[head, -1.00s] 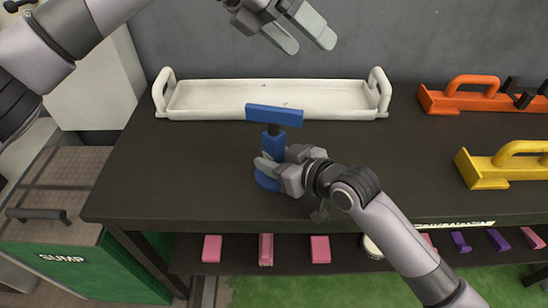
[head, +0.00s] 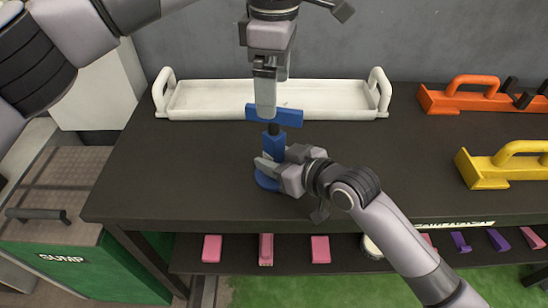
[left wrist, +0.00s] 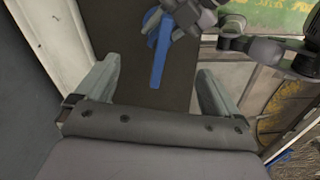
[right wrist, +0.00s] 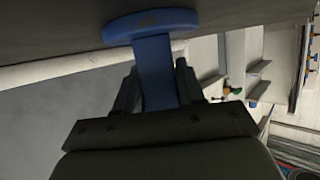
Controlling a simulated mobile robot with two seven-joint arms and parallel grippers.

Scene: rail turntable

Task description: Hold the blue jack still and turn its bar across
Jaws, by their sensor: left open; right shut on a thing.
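The blue jack stands upright on the dark bench, its round base (head: 266,183) at the bottom and its flat blue bar (head: 290,117) on top, lying left to right in the head view. My right gripper (head: 270,164) is shut on the jack's blue post (head: 272,145), above the base; the post also shows between its fingers in the right wrist view (right wrist: 155,75). My left gripper (head: 265,112) points straight down over the bar, hiding its middle. In the left wrist view its fingers are spread, with the bar (left wrist: 160,60) in the gap, clear of both.
A white tray (head: 200,112) with two end handles lies behind the jack. An orange handled block (head: 475,100) and a yellow one (head: 500,170) stand to the right. Pink and purple pieces sit on the lower shelf (head: 340,262). The bench's left side is clear.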

